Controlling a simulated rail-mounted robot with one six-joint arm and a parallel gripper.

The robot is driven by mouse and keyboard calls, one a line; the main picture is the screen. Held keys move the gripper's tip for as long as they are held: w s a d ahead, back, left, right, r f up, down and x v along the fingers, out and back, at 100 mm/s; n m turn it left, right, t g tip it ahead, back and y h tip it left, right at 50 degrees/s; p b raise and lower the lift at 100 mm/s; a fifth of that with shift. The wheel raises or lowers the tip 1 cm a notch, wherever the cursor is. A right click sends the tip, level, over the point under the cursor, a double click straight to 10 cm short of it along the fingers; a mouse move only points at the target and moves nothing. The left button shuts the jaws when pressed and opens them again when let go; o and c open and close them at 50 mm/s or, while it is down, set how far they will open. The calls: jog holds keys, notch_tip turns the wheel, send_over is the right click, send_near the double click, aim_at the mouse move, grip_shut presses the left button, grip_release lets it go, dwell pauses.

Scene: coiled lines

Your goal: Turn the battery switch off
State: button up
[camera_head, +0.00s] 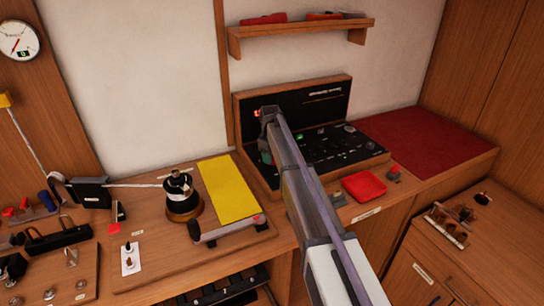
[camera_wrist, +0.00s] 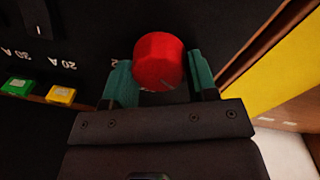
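The battery switch appears to be the round red knob (camera_wrist: 158,62) on the black panel (camera_wrist: 75,50) in the wrist view. A pale mark shows on its lower edge. The green finger pads of my gripper (camera_wrist: 162,85) stand on either side of the knob, very close to it. I cannot tell whether they press on it. In the camera_head view my gripper (camera_head: 267,150) is at the left part of the black switch panel (camera_head: 335,150), and the arm hides the knob there.
Green (camera_wrist: 17,88) and yellow (camera_wrist: 60,95) buttons sit left of the knob. A yellow sheet (camera_head: 229,188) and a black-and-brass winch (camera_head: 181,195) stand left of the panel. A red pad (camera_head: 363,186) lies in front. A shelf (camera_head: 300,28) hangs above.

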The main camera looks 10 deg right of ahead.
jog(key=c, duration=0.4)
jog(key=shift+c, duration=0.2)
jog(key=shift+m, duration=0.4)
jog(key=m, duration=0.5)
jog(key=shift+w+d+m, duration=0.1)
jog(key=shift+m, duration=0.2)
jog(key=m, duration=0.5)
jog(key=shift+g, duration=0.3)
jog(key=shift+m, duration=0.3)
jog(key=o, duration=0.9)
